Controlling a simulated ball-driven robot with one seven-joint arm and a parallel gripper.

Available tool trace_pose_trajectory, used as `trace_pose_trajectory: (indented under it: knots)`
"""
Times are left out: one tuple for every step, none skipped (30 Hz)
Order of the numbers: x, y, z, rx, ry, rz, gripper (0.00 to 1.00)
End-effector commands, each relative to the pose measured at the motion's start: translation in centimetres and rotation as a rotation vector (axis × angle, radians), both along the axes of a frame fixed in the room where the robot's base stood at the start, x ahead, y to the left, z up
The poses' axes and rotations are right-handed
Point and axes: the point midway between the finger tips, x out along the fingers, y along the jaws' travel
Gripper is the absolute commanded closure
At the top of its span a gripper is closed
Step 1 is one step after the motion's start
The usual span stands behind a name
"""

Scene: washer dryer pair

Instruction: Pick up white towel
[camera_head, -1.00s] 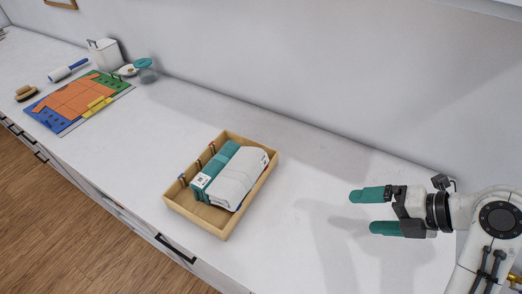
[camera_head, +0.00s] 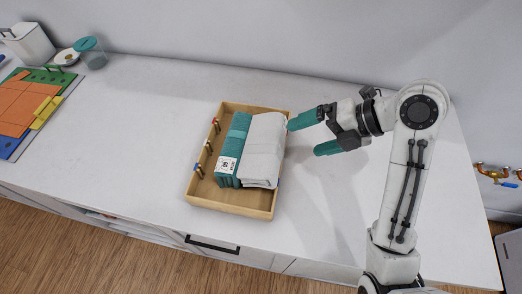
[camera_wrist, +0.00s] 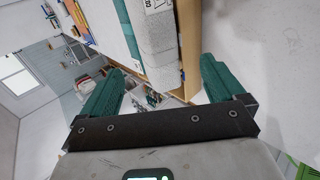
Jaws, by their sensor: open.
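The white towel (camera_head: 262,148) lies folded in the right half of a wooden tray (camera_head: 225,206) on the white counter. It rests against a folded teal towel (camera_head: 233,150) with a white label on its left. My gripper (camera_head: 303,136) is open, with teal fingertips, just right of the tray and apart from the towel. The upper finger tip overlaps the tray's right rim in the head view. In the wrist view the white towel (camera_wrist: 155,45) shows between and beyond the two open fingers (camera_wrist: 160,82), with nothing held.
Several small clips stand along the tray's left side (camera_head: 209,146). A colourful board (camera_head: 25,105), a white canister (camera_head: 28,42) and a teal-lidded jar (camera_head: 91,54) are at the far left. The counter (camera_head: 140,120) is clear between them and the tray. Brass taps (camera_head: 497,173) are at the right.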

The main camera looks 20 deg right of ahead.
Motion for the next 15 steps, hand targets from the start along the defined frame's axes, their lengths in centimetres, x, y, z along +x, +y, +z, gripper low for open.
trace_pose_trajectory:
  knots:
    - [0.2,0.4,-0.9,0.0,-0.002,0.003,0.04]
    - [0.4,0.6,-1.0,0.001,0.0,0.004,0.04]
    - [0.6,1.0,-1.3,0.002,0.002,0.003,0.04]
    - [0.8,1.3,-1.6,0.002,0.003,0.002,0.04]
    - [1.0,1.5,-1.8,0.002,0.003,0.002,0.04]
    - [1.1,1.7,-1.9,0.002,0.002,0.002,0.04]
    - [1.2,1.8,-2.0,0.002,0.001,0.001,0.04]
    - [1.3,1.9,-2.1,0.002,0.001,0.0,0.04]
    - [1.4,2.0,-2.2,0.001,0.001,0.0,0.04]
    - [1.4,2.0,-2.2,0.001,0.001,0.0,0.04]
    - [1.5,2.1,-2.2,0.001,0.002,0.001,0.04]
    - [1.7,2.4,-2.3,0.002,0.002,0.002,0.04]
    - [1.8,2.6,-2.5,0.002,0.003,0.002,0.04]
    - [2.0,2.9,-2.7,0.002,0.004,0.004,0.04]
    - [2.3,3.3,-3.0,0.002,0.005,0.002,0.04]
